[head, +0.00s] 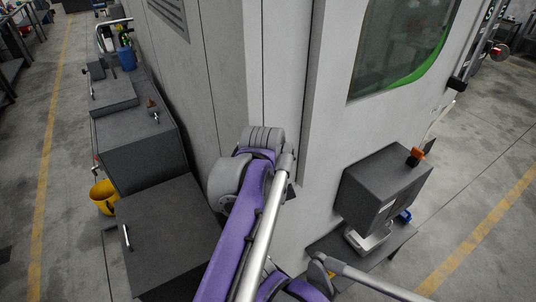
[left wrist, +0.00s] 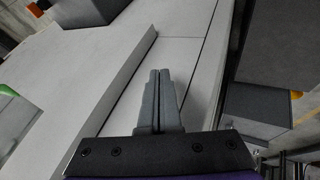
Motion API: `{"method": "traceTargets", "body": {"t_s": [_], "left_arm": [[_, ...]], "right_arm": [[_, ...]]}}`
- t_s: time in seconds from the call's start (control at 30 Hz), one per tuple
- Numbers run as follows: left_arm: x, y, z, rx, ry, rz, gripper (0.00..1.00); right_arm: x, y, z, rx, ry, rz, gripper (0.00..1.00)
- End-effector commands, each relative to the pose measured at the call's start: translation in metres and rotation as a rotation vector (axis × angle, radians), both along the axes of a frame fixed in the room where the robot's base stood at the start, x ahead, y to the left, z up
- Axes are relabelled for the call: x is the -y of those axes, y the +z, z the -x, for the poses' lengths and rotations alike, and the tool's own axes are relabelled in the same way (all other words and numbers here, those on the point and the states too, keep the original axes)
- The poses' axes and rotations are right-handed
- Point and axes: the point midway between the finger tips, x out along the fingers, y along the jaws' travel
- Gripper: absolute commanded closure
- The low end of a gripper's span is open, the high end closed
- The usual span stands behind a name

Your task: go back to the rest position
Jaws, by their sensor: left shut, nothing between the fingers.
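My left gripper (left wrist: 159,74) shows in the left wrist view with its two grey fingers together and nothing between them. Beyond the fingers is the pale wall of a large machine (left wrist: 75,60); I cannot tell whether they touch it. In the head view a purple arm of mine reaches up from the bottom centre, close to the machine's corner (head: 283,70). The gripper itself is hidden in the head view. My right gripper is in neither view.
A dark cabinet (head: 160,235) stands left of the arm, with a yellow bucket (head: 104,197) beside it. A dark box-shaped unit (head: 375,190) stands at the right. Open floor (head: 60,220) lies at far left.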

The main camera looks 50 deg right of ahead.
Motion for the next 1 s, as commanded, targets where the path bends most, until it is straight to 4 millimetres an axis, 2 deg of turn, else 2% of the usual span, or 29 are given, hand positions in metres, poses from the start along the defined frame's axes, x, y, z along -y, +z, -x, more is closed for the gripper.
{"method": "traceTargets", "body": {"t_s": [0.27,0.37,0.43,0.47,0.57,0.63,0.73,0.87,0.9,0.97,1.0], "left_arm": [[-0.003,0.002,-0.001,0.001,0.002,-0.001,1.0],[-0.019,0.001,-0.013,0.006,0.018,-0.009,1.0],[-0.045,-0.001,-0.03,0.016,0.04,-0.021,1.0],[-0.061,-0.002,-0.039,0.021,0.054,-0.029,1.0],[-0.126,-0.007,-0.07,0.043,0.106,-0.063,1.0],[-0.178,-0.014,-0.086,0.058,0.145,-0.091,1.0],[-0.254,-0.025,-0.1,0.077,0.202,-0.133,1.0],[-0.352,-0.044,-0.099,0.098,0.276,-0.192,1.0],[-0.382,-0.052,-0.094,0.103,0.298,-0.212,1.0],[-0.425,-0.064,-0.083,0.109,0.333,-0.243,1.0],[-0.453,-0.073,-0.074,0.112,0.357,-0.264,1.0]], "right_arm": [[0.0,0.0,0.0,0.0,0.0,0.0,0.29],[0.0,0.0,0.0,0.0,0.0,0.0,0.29],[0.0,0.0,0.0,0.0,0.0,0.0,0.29],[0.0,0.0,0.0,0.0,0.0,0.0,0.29],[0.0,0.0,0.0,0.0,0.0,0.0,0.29],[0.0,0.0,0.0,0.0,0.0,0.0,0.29],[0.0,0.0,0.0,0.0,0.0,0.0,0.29],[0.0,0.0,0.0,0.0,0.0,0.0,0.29],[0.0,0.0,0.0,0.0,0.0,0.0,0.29],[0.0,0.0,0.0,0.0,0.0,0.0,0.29],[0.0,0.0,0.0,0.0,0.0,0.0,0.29]]}}
